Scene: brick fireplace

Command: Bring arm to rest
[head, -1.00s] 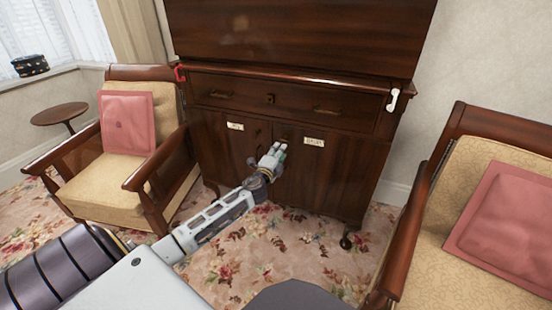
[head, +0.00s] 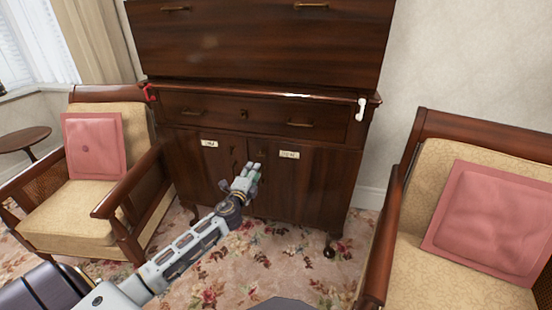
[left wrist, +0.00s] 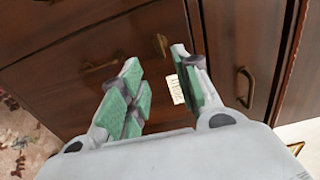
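My left arm reaches in from the lower left of the head view, and its gripper (head: 247,180) is in front of the lower doors of a dark wooden cabinet (head: 330,190). In the left wrist view the two green-padded fingers of this gripper (left wrist: 160,90) stand apart with nothing between them. Behind them are the cabinet doors, a white label (left wrist: 176,90) and a door handle (left wrist: 245,87). Whether the fingertips touch the cabinet cannot be told. My right gripper does not show in any view.
An armchair (head: 60,215) with a pink cushion (head: 94,146) stands left of the cabinet. Another armchair (head: 420,290) with a pink cushion (head: 490,220) stands at the right. Flowered carpet (head: 265,260) lies between.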

